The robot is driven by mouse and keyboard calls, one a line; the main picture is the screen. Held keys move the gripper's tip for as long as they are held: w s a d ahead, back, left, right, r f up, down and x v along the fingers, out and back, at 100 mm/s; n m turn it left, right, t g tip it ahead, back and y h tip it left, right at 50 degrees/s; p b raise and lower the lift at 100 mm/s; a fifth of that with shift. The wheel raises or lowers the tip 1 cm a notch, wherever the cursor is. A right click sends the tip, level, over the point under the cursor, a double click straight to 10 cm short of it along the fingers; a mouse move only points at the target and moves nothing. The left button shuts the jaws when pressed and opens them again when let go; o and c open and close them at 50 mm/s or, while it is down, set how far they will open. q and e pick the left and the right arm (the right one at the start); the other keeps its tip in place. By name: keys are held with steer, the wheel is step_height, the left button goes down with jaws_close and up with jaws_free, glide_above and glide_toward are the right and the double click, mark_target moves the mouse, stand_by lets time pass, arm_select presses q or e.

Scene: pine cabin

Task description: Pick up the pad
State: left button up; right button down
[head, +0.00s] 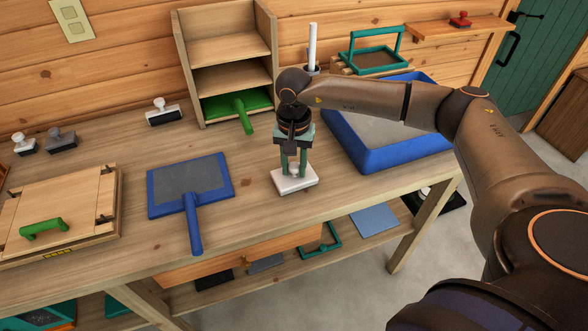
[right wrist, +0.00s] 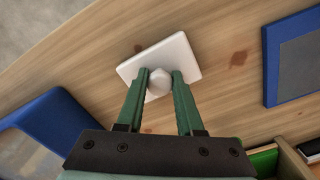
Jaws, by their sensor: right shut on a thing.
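The pad (head: 297,184) is a white rectangular block with a round pale knob on top. It is near the front of the workbench, between the blue-framed paddle and the blue tray. My right gripper (head: 294,169) points down over it, with its green fingers on either side of the knob. In the right wrist view, the fingertips (right wrist: 160,82) are closed on the knob, and the white pad (right wrist: 184,53) shows beyond them. I cannot tell whether the pad touches the bench or is just above it. My left gripper is out of view.
A blue-framed paddle (head: 157,198) lies left of the pad. A blue tray (head: 395,160) stands to the right. A wooden shelf unit (head: 188,70) with a green-handled tool (head: 243,115) stands behind. A hinged wooden board (head: 90,215) and several stamps are at left.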

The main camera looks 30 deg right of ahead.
mark_target(293, 166)
steer(key=shift+r, duration=0.4)
step_height(293, 166, up, 2)
steer(key=shift+a+r+b, duration=0.1)
steer(key=shift+r+b, duration=0.1)
steer(key=shift+b, duration=0.15)
steer(key=s+a+r+b, duration=0.1)
steer(key=s+a+r, duration=0.7)
steer(key=s, duration=0.3)
steer(key=shift+a+r+b, duration=0.2)
steer(key=shift+r+b, duration=0.15)
steer(key=shift+r, duration=0.45)
